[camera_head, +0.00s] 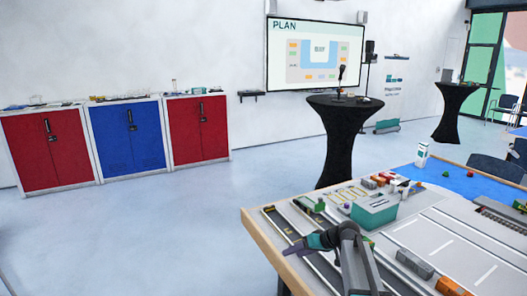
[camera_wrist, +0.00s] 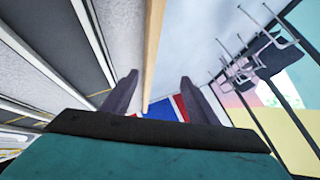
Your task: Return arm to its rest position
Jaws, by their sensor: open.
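My gripper (camera_head: 291,248) shows in the head view at the left part of the model table (camera_head: 250,222), at the end of my bent arm and pointing left. In the wrist view my gripper (camera_wrist: 158,88) has its two dark fingers well apart with nothing between them. The table's wooden edge runs up between the fingers in that view. The gripper appears to be above the table surface; the exact height cannot be told.
The table bears a teal block (camera_head: 374,211), small containers (camera_head: 415,264), road lanes and a blue water area (camera_head: 455,180). A black standing table (camera_head: 343,140) is behind it. Red and blue cabinets (camera_head: 128,137) line the wall at left. The floor between is clear.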

